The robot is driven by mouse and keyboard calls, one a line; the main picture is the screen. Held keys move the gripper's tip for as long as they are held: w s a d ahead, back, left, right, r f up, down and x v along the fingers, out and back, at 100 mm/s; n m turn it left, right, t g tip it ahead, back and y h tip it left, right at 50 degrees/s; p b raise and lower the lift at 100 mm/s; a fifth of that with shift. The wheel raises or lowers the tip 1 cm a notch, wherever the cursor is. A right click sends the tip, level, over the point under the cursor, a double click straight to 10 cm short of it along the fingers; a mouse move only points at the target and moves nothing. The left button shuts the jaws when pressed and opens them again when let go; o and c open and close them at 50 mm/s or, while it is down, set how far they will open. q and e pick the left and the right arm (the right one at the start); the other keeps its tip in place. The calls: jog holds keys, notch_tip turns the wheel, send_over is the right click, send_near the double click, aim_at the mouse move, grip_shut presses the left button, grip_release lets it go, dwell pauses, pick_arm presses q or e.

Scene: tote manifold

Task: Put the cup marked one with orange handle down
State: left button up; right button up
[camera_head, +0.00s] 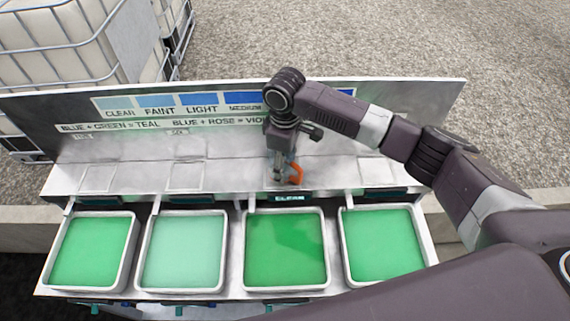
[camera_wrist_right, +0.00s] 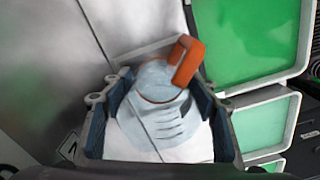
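The cup with the orange handle (camera_head: 295,175) is pale grey, on or just above the grey ledge behind the trays. In the right wrist view the cup (camera_wrist_right: 165,125) sits between both fingers, its orange handle pointing up and right. The cup's number mark cannot be read. Whether its base touches the ledge cannot be told. My left gripper is not in view.
Several square trays of green liquid (camera_head: 286,291) stand in a row in front of the ledge, one paler than the others. A backboard (camera_head: 398,97) with colour swatches rises behind. Outlined places on the ledge (camera_head: 186,176) at the left are empty. A caged white tank (camera_head: 60,45) stands behind.

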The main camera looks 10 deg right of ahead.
notch_tip(320, 180, up, 12)
jog(key=b, duration=0.4)
jog(key=shift+r, duration=0.15)
